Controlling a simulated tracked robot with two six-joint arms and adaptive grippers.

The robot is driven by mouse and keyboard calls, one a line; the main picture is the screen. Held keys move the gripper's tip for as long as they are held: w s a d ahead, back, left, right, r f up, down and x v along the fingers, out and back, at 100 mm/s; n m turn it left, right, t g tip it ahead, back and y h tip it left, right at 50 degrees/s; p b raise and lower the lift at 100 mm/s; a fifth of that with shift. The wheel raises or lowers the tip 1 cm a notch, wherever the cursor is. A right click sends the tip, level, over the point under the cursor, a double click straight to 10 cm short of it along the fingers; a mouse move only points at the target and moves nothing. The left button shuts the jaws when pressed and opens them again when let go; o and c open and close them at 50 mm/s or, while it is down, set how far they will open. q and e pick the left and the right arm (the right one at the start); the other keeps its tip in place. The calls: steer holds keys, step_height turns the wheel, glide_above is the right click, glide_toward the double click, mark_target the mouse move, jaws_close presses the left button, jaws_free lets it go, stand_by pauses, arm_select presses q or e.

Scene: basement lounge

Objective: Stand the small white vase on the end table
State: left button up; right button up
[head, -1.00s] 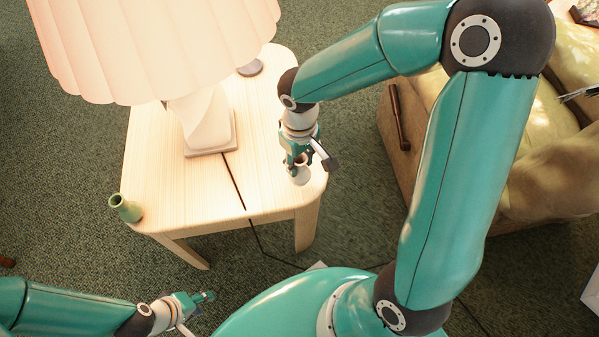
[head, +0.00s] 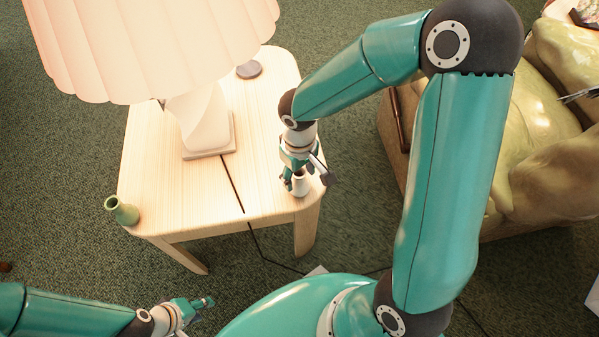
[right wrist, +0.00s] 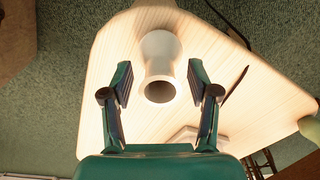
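The small white vase (head: 300,187) stands upright on the end table (head: 270,110), near its front right corner. My right gripper (head: 298,180) is right at the vase. In the right wrist view the vase (right wrist: 160,55) is between the two spread fingers of the gripper (right wrist: 160,85), with a gap showing on each side, so the gripper is open. My left gripper (head: 200,303) is low in the head view, away from the table and above the floor. Its fingers are too small to tell whether they are open.
A lamp (head: 205,125) with a pleated shade stands on the table. A green vase (head: 122,211) is at its front left corner and a dark round object (head: 249,69) at the back. An armchair (head: 480,170) stands to the right.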

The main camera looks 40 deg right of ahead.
steer(key=shift+r, duration=0.25)
step_height(320, 180, up, 12)
steer(key=p, duration=0.3)
steer(key=shift+p, duration=0.3)
steer(key=shift+s+f, duration=0.1)
steer(key=shift+f, duration=0.05)
